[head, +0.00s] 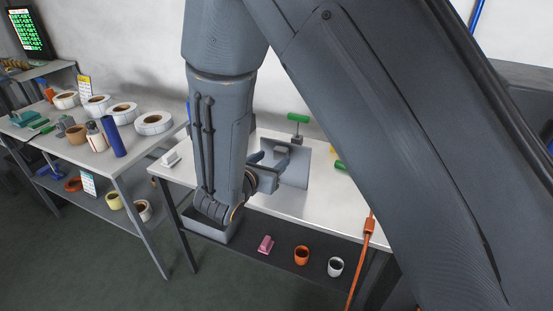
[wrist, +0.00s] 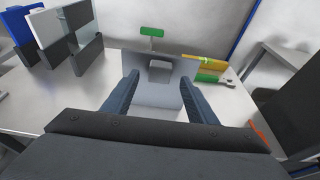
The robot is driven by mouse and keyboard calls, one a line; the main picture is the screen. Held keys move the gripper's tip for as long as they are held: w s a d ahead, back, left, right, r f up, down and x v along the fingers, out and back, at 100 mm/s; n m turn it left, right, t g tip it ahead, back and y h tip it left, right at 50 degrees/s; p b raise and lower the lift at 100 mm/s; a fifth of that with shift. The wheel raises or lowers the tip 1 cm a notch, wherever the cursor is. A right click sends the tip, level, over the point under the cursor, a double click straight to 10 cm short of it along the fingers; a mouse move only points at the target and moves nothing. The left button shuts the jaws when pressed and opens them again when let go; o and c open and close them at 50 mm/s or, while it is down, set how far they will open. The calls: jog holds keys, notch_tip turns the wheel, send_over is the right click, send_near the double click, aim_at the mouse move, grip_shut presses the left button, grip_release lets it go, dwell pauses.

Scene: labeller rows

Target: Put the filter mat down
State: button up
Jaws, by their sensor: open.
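I cannot tell for certain which of these is the filter mat. My gripper (wrist: 160,79) is open, its two blue-grey fingers apart over the plate, with the block beyond and between the fingertips. Nothing shows held between them. In the head view my gripper (head: 268,160) is low over the bench, partly hidden by my arm.
A green-topped stand (wrist: 152,33) is behind the plate. Yellow (wrist: 201,61) and green-handled (wrist: 210,76) tools lie to the right. Blue and white panels in grey holders (wrist: 72,38) stand at left.

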jog(key=b+v, duration=0.1)
jog(key=v, duration=0.6)
jog(key=s+d+f+m+g+h, duration=0.15)
jog(key=d+m+g, duration=0.25)
jog(key=d, duration=0.4)
jog(key=s+d+m+g+h, duration=0.25)
jog(key=d+m, duration=0.25)
jog(key=d, duration=0.4)
jog(key=s+d+f+m+g+y, duration=0.1)
jog(key=s+d+m+g+y, duration=0.5)
jog(key=m, duration=1.7)
jog(key=s+d+y, duration=0.3)
jog(key=shift+s+d+f, duration=0.3)
jog(key=shift+s, duration=0.05)
